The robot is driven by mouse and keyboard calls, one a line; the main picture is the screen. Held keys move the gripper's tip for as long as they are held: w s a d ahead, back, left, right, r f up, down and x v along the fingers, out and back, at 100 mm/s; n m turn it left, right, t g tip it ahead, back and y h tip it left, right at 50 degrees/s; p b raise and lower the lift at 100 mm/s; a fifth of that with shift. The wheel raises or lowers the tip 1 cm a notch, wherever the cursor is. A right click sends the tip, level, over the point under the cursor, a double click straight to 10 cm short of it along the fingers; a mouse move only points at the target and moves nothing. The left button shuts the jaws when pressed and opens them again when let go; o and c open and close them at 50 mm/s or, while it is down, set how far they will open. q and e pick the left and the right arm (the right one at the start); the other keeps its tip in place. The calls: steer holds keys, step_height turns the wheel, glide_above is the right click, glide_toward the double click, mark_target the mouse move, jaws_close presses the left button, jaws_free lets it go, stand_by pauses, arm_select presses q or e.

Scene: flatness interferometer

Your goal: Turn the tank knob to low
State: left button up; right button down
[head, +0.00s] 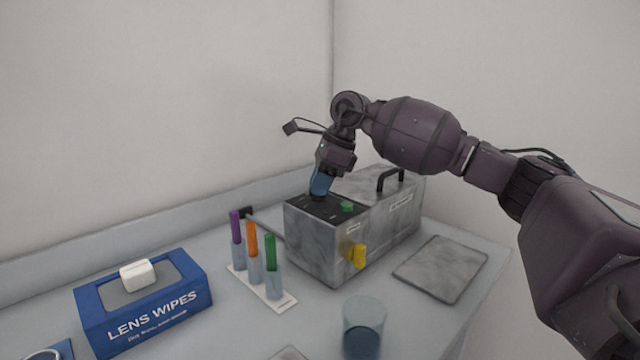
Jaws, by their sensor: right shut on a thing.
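The tank (315,243) is a grey mottled box with a dark panel (329,211) on top of its near end. My right gripper (319,194) reaches down from above onto this panel, its blue fingers shut on what seems to be the dark tank knob. The fingers hide most of the knob, so its pointer and setting cannot be read. The small markings on the panel are too small to read. My left gripper is not in view.
A green button (347,206) and a yellow tap (358,255) are on the tank. A rack of capped tubes (273,295), a blue lens wipes box (150,310) and a glass beaker (363,320) stand in front. A flat grey plate (441,268) lies to the right.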

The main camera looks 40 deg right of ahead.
steer(key=shift+f, duration=0.2)
steer(key=c, duration=1.1)
jaws_free()
steer(key=shift+c, duration=0.2)
steer(key=shift+d+r, duration=0.1)
steer(key=shift+r, duration=0.4)
steer(key=p+v, duration=0.1)
steer(key=v, duration=0.8)
steer(key=shift+r+p, duration=0.3)
steer(key=shift+r, duration=0.1)
steer(key=shift+s+d, duration=0.1)
